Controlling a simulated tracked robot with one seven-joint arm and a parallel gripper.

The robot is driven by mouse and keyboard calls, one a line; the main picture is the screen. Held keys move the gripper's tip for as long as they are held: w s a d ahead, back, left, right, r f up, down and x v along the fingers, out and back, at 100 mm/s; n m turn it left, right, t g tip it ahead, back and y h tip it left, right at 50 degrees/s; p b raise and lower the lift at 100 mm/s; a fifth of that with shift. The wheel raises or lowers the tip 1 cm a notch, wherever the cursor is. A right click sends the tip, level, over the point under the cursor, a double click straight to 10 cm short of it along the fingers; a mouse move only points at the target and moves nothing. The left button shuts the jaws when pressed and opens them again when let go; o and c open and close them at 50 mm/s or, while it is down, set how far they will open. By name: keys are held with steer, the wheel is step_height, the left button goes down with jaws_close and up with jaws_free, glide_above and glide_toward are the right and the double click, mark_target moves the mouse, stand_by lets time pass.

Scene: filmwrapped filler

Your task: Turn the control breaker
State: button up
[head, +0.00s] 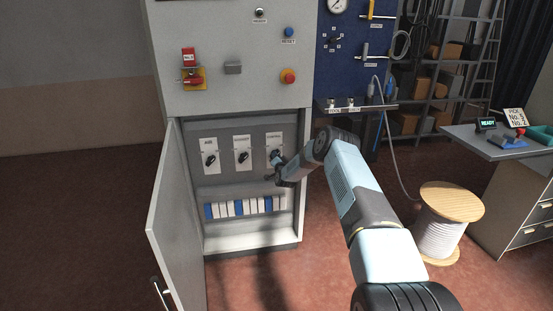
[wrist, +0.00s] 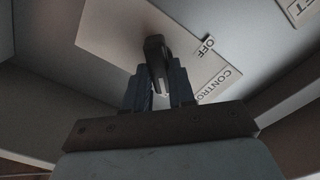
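The control breaker (head: 275,153) is the rightmost of three black rotary handles on white plates inside the open cabinet. My gripper (head: 280,162) is at its handle and partly hides it. In the wrist view, the black handle (wrist: 157,62) stands between the two dark fingertips of my gripper (wrist: 158,88). The fingers lie close against it on both sides, with no clear gap. The plate (wrist: 115,38) reads OFF and CONTROL beside the handle. The handle's exact angle is hard to judge.
Two similar breakers, the left (head: 210,158) and middle (head: 242,156), sit beside it. A row of blue and white modules (head: 233,208) lies below. The cabinet door (head: 170,220) stands open at left. A cable spool (head: 440,235) and workbench (head: 470,140) stand at right.

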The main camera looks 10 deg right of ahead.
steer(key=o, duration=0.4)
steer(key=shift+f, duration=0.1)
steer(key=shift+o, duration=0.2)
steer(key=shift+s, duration=0.15)
steer(key=s, duration=1.3)
steer(key=shift+s, duration=0.25)
